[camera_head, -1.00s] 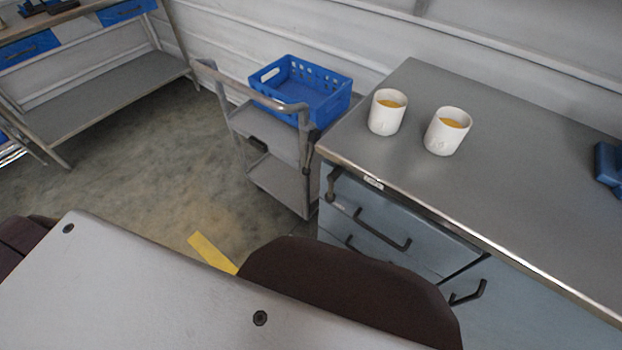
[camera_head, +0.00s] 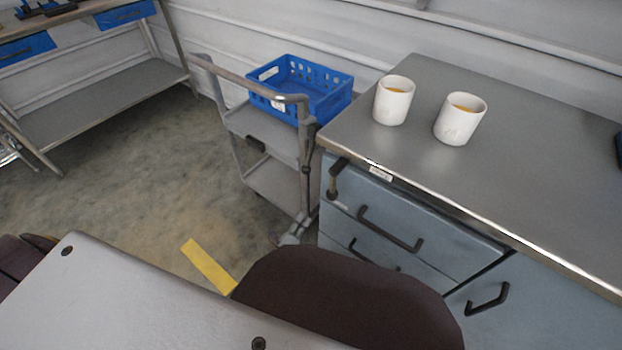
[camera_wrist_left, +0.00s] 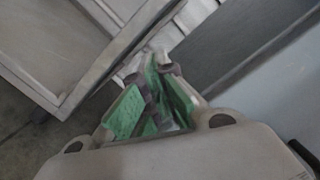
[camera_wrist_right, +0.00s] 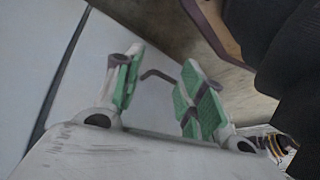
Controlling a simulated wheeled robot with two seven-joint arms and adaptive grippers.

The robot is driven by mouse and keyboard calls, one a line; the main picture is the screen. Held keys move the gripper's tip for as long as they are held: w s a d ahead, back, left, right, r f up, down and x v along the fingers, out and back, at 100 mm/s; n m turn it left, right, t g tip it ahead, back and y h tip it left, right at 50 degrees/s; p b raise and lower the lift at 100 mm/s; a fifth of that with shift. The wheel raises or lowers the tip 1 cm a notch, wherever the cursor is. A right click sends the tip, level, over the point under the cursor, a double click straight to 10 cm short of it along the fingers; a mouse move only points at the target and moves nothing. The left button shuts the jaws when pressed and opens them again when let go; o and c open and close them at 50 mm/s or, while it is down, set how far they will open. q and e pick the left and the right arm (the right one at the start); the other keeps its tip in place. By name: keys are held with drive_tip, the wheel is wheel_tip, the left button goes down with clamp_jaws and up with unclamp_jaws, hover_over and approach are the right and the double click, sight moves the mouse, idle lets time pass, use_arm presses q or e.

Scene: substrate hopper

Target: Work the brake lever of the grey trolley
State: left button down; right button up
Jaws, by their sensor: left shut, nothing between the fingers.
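The grey trolley (camera_head: 272,183) stands left of the grey cabinet in the head view, its push handle (camera_head: 235,80) toward me. A small dark part (camera_head: 256,145) sits under its upper shelf; I cannot tell whether it is the brake lever. My right gripper (camera_wrist_right: 162,62) is open and empty, facing a cabinet front with a dark handle.
A blue crate (camera_head: 327,82) rests on the trolley's top. The grey cabinet (camera_head: 540,155) beside it carries two white mugs (camera_head: 394,102) (camera_head: 460,119), and its handles (camera_head: 390,232) stick out. A workbench (camera_head: 110,95) stands at the left. The floor (camera_head: 130,165) between is clear.

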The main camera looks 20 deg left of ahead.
use_arm(q)
drive_tip(key=w+r+m+t+h+b, duration=0.2)
drive_tip(key=r+m+t+h+b, duration=0.1)
drive_tip(key=r+m+b, duration=0.2)
drive_tip(key=w+r+m+t+h+b, duration=0.2)
drive_tip(key=r+m+t+h+b, duration=0.1)
drive_tip(key=r+m+b, duration=0.2)
drive_tip(key=shift+w+a+m+h+b, duration=0.15)
drive_tip(key=shift+w+m+h+b, duration=0.2)
drive_tip(key=shift+m+b, duration=1.25)
use_arm(e)
drive_tip(key=w+a+r+t+y, duration=0.1)
drive_tip(key=w+a+r+y, duration=0.1)
drive_tip(key=w+a+r, duration=0.2)
drive_tip(key=shift+w+a+p, duration=0.35)
drive_tip(key=shift+w+a, duration=0.2)
drive_tip(key=shift+a, duration=0.4)
use_arm(q)
drive_tip(key=shift+r+m, duration=0.2)
drive_tip(key=shift+m, duration=0.1)
